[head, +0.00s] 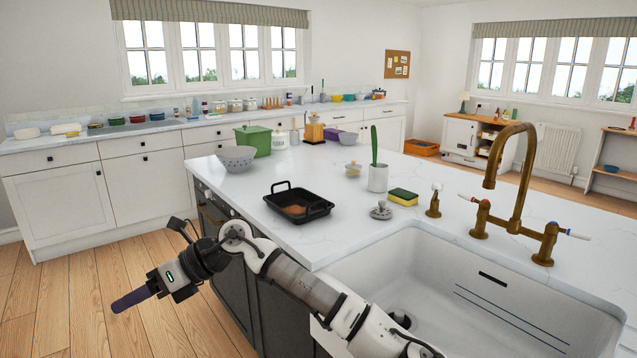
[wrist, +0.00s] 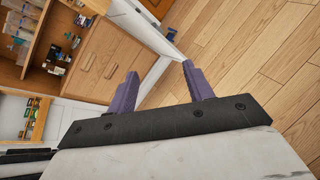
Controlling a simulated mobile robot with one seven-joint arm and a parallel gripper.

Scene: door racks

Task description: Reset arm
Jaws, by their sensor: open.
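My gripper (head: 132,299) is at the lower left of the head view, over the wooden floor and left of the island. Its purple fingers point down and left, apart from the worktop. My arm reaches back from it along the front of the sink to the bottom of the view. In the wrist view, the two purple fingers of my gripper (wrist: 160,82) stand apart with nothing between them. The gripper is open and empty.
The island worktop (head: 341,228) holds a black tray (head: 298,205), a grey colander (head: 236,159), a green pot (head: 254,140) and a sponge (head: 403,197). A sink (head: 470,295) with a brass tap (head: 516,190) lies right. Wooden floor (head: 75,300) is clear at left.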

